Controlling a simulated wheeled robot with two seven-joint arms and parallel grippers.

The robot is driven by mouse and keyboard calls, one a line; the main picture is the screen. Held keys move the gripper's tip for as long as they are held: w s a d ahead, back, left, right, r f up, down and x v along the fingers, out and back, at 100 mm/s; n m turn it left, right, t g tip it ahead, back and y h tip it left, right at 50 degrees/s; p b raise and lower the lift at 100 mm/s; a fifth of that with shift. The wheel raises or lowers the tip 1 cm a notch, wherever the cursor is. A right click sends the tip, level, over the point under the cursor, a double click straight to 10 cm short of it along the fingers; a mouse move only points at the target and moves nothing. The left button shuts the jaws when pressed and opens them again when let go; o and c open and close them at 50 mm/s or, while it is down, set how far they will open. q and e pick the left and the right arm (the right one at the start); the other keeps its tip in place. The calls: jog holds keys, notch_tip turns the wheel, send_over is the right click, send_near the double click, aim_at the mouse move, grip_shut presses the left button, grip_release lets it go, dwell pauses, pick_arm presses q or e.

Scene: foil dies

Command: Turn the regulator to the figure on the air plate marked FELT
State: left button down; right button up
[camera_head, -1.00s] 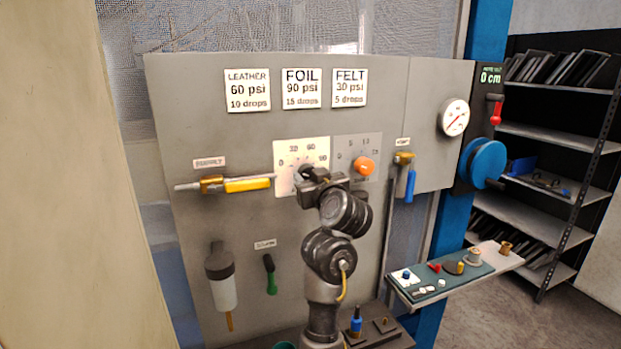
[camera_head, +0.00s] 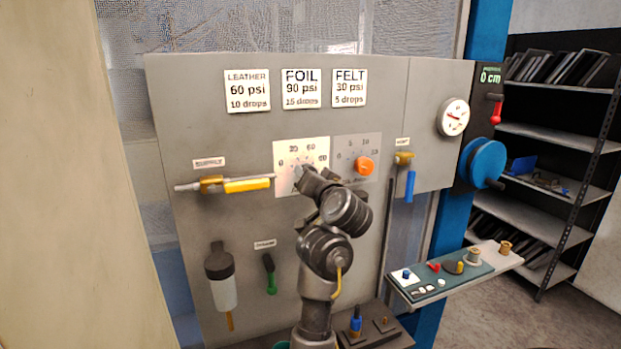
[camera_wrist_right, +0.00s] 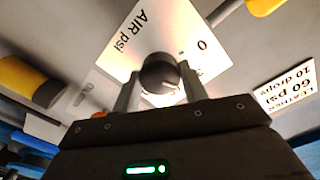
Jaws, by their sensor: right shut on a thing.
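The FELT plate (camera_head: 349,88) at the top right of the plate row reads 30 psi and 5 drops. The white regulator dial (camera_head: 289,153) below it has figures from 0 upward around its knob. My right gripper (camera_head: 306,178) is at this dial and hides most of the knob. In the right wrist view the dark round knob (camera_wrist_right: 158,72) sits between both fingers of my right gripper (camera_wrist_right: 160,85), shut on it. "AIR psi" and the 0 show beside it. I cannot read which figure the knob points to. My left gripper is out of view.
An orange knob (camera_head: 365,165) on a grey dial is close to the right of my gripper. A yellow-handled supply valve (camera_head: 246,185) is at the left. A round gauge (camera_head: 453,117) is at the upper right. A parts shelf (camera_head: 510,260) juts out lower right.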

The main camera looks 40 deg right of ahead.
jog(key=shift+f+m, duration=0.1)
jog(key=shift+m, duration=0.2)
dwell(0.4)
jog(key=o, duration=1)
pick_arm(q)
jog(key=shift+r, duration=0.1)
